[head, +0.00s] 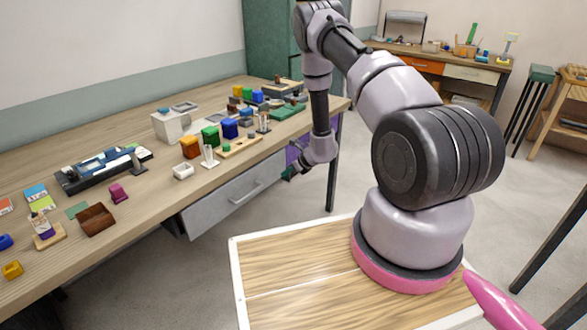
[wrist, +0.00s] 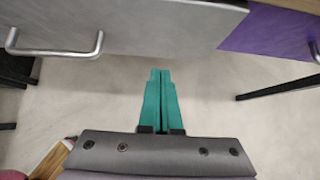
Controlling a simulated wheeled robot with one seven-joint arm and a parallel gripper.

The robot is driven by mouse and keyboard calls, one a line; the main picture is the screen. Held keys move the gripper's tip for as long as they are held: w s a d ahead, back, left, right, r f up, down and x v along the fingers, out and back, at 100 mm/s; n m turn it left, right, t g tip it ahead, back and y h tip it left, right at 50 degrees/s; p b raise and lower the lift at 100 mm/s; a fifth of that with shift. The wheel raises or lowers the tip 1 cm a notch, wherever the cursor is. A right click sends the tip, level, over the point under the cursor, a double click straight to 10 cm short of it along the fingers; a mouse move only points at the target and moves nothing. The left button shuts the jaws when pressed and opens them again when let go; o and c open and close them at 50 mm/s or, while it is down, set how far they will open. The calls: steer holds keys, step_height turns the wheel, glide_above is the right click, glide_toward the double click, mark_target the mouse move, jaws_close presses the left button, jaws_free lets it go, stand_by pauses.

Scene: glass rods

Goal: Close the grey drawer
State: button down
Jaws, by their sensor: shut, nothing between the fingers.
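The grey drawer (head: 232,197) is under the long wooden table's front edge, with a bar handle (head: 246,194) on its front. In the wrist view its front (wrist: 160,25) fills the top left, with the metal handle (wrist: 55,48) at the far left. The front seems to stand somewhat forward of the purple drawer beside it; how far is hard to tell. My gripper (head: 289,174) is low, just right of the grey drawer in the head view. Its green fingers (wrist: 161,75) are together and empty, pointing toward the drawer, apart from the handle.
The purple drawer (wrist: 268,35) is right of the grey one; it also shows behind my wrist in the head view (head: 293,152). The table (head: 140,225) holds many small blocks and tools. A dark table leg (head: 333,170) stands right of my gripper. Floor is clear below the drawers.

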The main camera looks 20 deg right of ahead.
steer(key=w+a, duration=0.1)
steer(key=w, duration=0.1)
steer(key=w+a+f, duration=0.1)
steer(key=shift+w+a, duration=0.3)
steer(key=shift+w, duration=0.05)
steer(key=shift+w+a, duration=0.2)
